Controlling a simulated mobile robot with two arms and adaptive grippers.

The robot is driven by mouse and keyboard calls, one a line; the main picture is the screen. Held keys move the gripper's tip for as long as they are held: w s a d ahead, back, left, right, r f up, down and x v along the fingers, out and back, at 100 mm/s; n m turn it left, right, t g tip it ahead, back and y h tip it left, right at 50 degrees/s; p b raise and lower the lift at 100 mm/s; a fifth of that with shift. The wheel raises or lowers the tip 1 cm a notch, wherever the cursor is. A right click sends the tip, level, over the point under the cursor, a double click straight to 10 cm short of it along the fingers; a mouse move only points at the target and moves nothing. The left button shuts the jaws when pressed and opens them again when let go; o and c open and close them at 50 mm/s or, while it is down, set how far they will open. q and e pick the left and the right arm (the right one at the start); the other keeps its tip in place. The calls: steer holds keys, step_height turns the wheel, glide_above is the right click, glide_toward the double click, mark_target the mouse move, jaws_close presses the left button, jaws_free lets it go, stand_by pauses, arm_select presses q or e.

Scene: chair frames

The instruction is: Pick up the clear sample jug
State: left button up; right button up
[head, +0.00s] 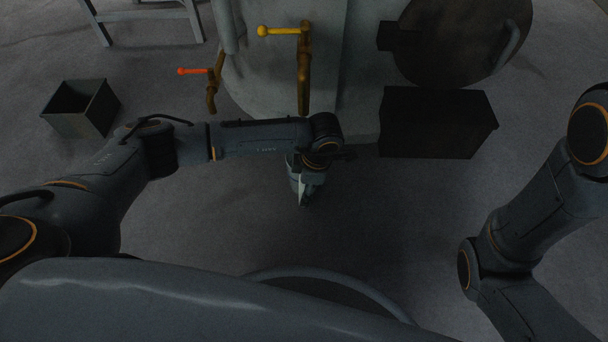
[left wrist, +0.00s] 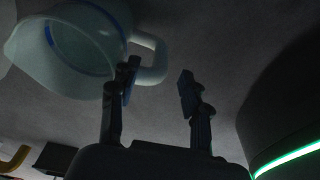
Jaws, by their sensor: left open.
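The gripper is open. In that view one finger overlaps the handle, and the handle's outer part shows in the gap between the fingers; I cannot tell whether they touch. In the head view, my left arm's end covers most of the jug (head: 308,190), which is below the taps. My right gripper is out of view; only its arm shows at the right.
A grey tank (head: 345,60) stands behind, with a red-handled tap (head: 211,85) and a yellow-handled tap (head: 303,65). A round hatch door (head: 450,45) hangs above a dark box (head: 438,125). An open metal bin (head: 82,122) is at left. Floor is clear right of the jug.

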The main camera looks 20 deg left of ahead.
arm_select(q)
steer(key=shift+s+a+f+b, duration=0.1)
steer(key=shift+a+f+b, duration=0.1)
steer(key=shift+f+b, duration=1.15)
steer(key=shift+s+a+f+b, duration=0.1)
steer(key=shift+a+f+b, duration=0.05)
steer(key=shift+f+b, duration=1.2)
jaws_close()
steer(key=shift+w+p, duration=0.1)
steer(key=shift+p, duration=0.2)
